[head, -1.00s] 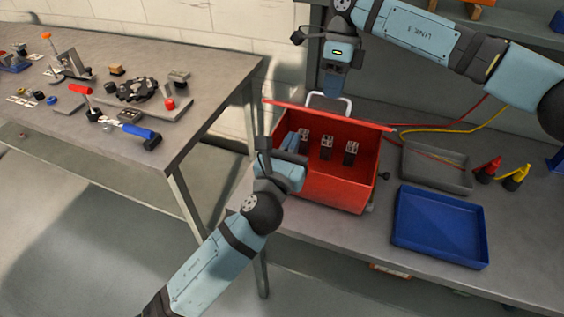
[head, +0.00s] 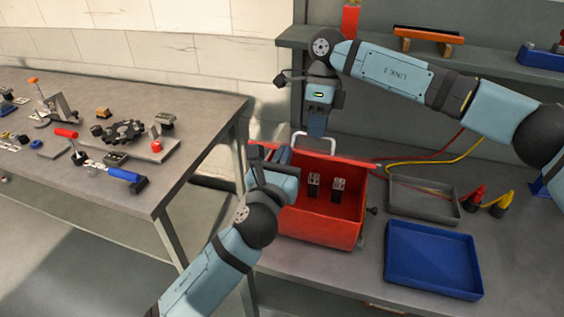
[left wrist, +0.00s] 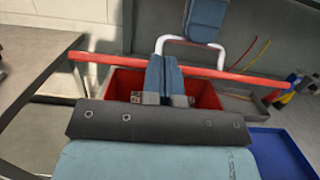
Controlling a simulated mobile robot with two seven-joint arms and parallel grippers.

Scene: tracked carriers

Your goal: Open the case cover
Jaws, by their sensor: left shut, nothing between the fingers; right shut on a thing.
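The red case (head: 318,228) stands on the right bench with its inside exposed. Its cover (head: 345,162) shows almost edge-on as a red strip across the back, and also in the left wrist view (left wrist: 110,62). A white handle (left wrist: 165,41) rises behind the strip. My right gripper (head: 316,132) is shut on the handle, with its exact contact partly hidden. My left gripper (head: 284,155) is shut and empty over the case's left side, near the strip. In the left wrist view its fingers (left wrist: 160,64) overlap the strip. Small metal parts (head: 338,188) stand inside; my left arm hides the left interior.
A grey tray (head: 424,206) and a blue tray (head: 432,289) lie right of the case. A shelf (head: 480,62) runs above. The left table (head: 190,120) holds tools, with a gap between tables.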

